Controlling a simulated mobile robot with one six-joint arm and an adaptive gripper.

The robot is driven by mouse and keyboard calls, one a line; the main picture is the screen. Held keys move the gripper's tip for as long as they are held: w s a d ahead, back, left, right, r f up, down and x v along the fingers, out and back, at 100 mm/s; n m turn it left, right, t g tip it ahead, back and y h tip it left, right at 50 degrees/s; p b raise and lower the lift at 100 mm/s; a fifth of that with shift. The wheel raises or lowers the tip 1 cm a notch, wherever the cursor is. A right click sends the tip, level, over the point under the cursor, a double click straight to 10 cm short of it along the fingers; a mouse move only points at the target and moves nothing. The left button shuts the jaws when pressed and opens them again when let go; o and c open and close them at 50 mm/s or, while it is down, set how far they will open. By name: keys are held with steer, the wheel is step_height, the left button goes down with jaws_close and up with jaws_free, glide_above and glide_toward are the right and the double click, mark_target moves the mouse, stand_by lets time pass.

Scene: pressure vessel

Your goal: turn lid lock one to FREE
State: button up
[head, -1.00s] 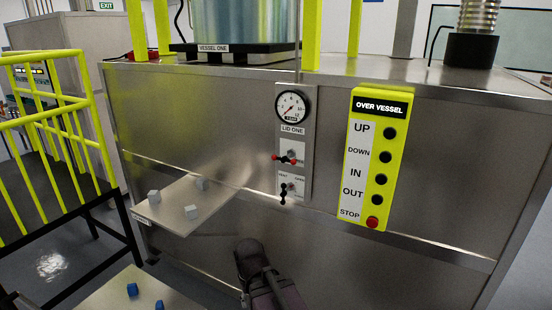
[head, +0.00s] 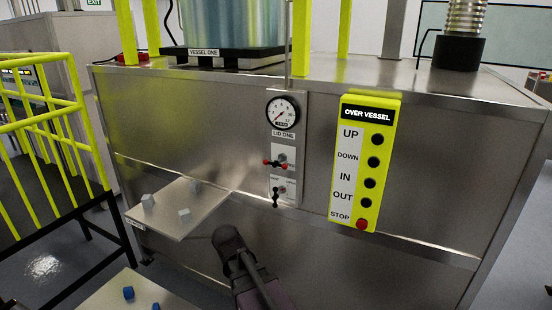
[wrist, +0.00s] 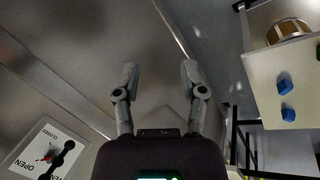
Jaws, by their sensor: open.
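The LID ONE panel (head: 297,187) is on the front of the steel cabinet. It carries a round gauge (head: 282,113), a red-tipped handle (head: 276,163) lying about level, and below that a black handle (head: 275,197) standing about upright. The lettering around the red-tipped handle is too small to read. In the wrist view, a white plate marked OPEN and CLOSED (wrist: 45,145) with a black handle (wrist: 58,158) lies at lower left. My gripper (wrist: 160,73) is open and empty, apart from both handles. In the head view my arm is low, below and left of the panel.
A yellow OVER VESSEL button box (head: 363,165) is right of the panel. A tray (head: 165,225) with grey cubes juts out at left. A lower surface with blue pieces (head: 128,292) and a yellow railing (head: 60,85) are farther left. A ledge crosses the cabinet front.

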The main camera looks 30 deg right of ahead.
steer(key=w+d+r+n+t+h+p, duration=0.1)
steer(key=w+d+r+h+p, duration=0.15)
steer(key=w+r, duration=0.35)
steer(key=w+d+r+t+h+p, duration=0.15)
steer(key=w+r+h+p, duration=0.25)
steer(key=r, duration=0.4)
steer(key=n+t+h+p, duration=0.1)
steer(key=n+h+p, duration=0.1)
steer(key=h+p, duration=0.25)
glide_toward(274, 165)
steer(key=a, duration=0.3)
steer(key=shift+s+r, duration=0.1)
steer(key=shift+s, duration=0.2)
steer(key=shift+d, duration=0.15)
steer(key=shift+b+x, duration=1.3)
steer(key=shift+x, duration=5.45)
steer(key=shift+r, duration=0.15)
steer(key=shift+c, duration=0.2)
jaws_close()
